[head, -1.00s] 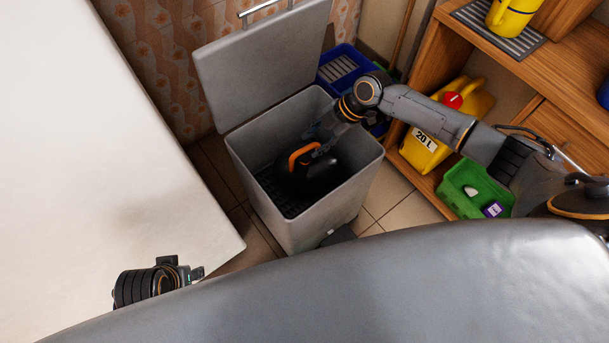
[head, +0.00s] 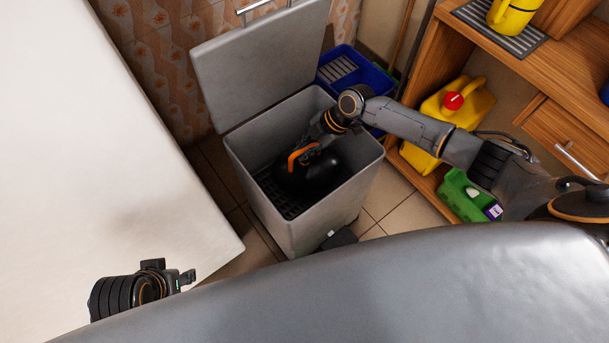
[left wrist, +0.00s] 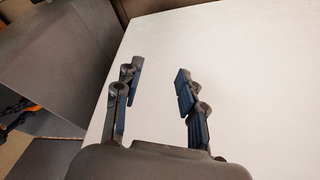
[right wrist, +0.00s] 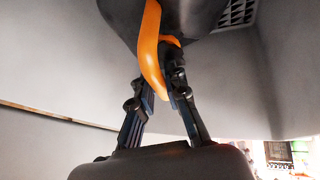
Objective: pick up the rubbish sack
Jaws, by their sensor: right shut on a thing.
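The rubbish sack (head: 312,175) is black with an orange handle loop (head: 298,153). It is inside the grey bin (head: 290,222), whose lid stands open. My right gripper (head: 316,147) reaches down into the bin and is shut on the orange loop. In the right wrist view the orange loop (right wrist: 152,50) passes between the fingertips (right wrist: 163,93), with the dark sack (right wrist: 190,15) behind it. My left gripper (head: 190,278) is at the lower left of the head view. In the left wrist view its fingers (left wrist: 157,80) are apart and empty over a white surface.
The bin's open lid (head: 260,62) stands at the back. A white surface (head: 110,150) fills the left. A blue crate (head: 338,68) stands behind the bin.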

